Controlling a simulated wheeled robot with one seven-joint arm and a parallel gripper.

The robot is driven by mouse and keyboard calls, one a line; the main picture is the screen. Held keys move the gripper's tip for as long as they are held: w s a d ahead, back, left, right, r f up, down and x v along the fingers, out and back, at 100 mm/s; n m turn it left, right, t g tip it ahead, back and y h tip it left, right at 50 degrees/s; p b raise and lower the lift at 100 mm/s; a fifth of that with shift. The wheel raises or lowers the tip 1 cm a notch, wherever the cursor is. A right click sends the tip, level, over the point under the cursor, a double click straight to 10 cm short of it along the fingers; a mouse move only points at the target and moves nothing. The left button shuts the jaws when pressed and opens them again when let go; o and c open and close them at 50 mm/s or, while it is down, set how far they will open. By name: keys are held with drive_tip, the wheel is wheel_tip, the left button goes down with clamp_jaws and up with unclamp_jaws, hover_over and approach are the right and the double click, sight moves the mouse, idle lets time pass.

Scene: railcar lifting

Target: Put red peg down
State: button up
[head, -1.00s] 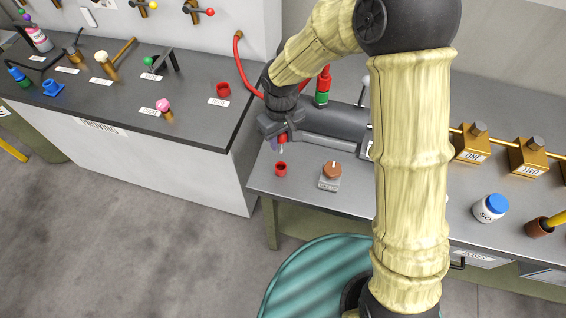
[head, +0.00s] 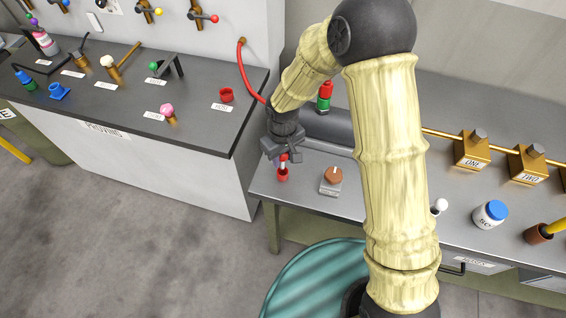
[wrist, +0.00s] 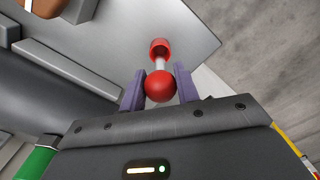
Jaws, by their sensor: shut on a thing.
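My gripper (head: 283,156) is shut on the red peg (wrist: 160,86), which has a round red head and a white shaft. In the wrist view the head sits between the two purple fingers (wrist: 160,88). The shaft points at a small red cup (wrist: 160,46) on the grey table. In the head view the gripper is just above this red cup (head: 282,175), near the table's left front corner. The peg's lower end is at the cup's mouth; I cannot tell how deep it sits.
A brown-topped block (head: 332,178) stands right of the cup. A dark cylinder (head: 335,130) and a red-green bottle (head: 325,97) are behind. Another red cup (head: 226,95) is on the black bench (head: 190,120). A blue-lidded jar (head: 490,213) stands at right.

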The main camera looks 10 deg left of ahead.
sight(283, 168)
wheel_tip(283, 168, down, 4)
drive_tip(key=shift+a+f+p, duration=0.1)
drive_tip(key=shift+p, duration=0.4)
drive_tip(key=shift+d+f, duration=0.2)
drive_tip(key=o, duration=1)
drive_tip(key=shift+r, duration=0.1)
drive_tip(key=shift+a, duration=0.1)
wheel_tip(283, 168, up, 12)
drive_tip(key=shift+r+b, duration=0.15)
drive_tip(key=shift+b, duration=0.7)
